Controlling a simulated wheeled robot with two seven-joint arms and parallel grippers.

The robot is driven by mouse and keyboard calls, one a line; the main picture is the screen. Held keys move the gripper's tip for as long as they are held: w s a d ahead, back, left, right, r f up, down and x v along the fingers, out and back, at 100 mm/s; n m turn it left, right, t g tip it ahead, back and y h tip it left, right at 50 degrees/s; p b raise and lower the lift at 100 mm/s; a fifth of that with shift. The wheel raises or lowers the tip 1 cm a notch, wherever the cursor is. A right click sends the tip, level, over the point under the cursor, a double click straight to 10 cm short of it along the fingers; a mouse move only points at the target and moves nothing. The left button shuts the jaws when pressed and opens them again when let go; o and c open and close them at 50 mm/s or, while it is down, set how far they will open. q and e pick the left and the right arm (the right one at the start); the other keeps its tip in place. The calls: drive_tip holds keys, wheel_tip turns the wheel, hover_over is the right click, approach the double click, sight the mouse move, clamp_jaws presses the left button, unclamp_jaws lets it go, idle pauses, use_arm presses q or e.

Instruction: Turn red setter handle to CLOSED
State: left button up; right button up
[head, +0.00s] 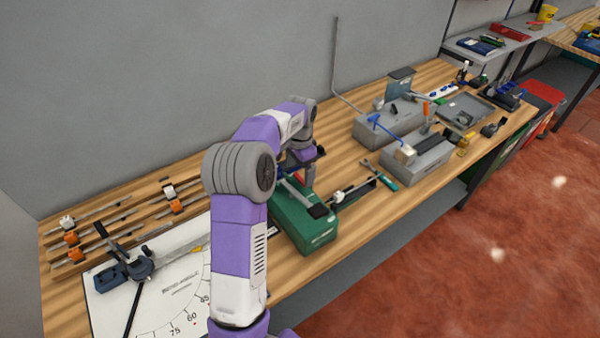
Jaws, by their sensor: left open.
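My left arm rises from the bottom and bends over the bench. Its dark gripper (304,157) points down just above the back of a green box (302,222). The jaws are open, though small and partly covered by my own arm. A small reddish part shows just under the gripper, but I cannot tell whether it is the red setter handle or whether the jaws touch it. No CLOSED mark is readable. My right gripper is out of view.
A white angle board (180,290) with a dark pivoting tool (140,268) lies at left. Several rods with orange and white clamps lie behind it. Grey boxes, one bearing a blue handle (385,126), and a grey tray (465,111) stand farther right. The grey wall bounds the bench.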

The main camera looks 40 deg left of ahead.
sight(300, 178)
use_arm(q)
drive_tip(key=shift+r+p, duration=0.35)
drive_tip(key=shift+r, duration=2.35)
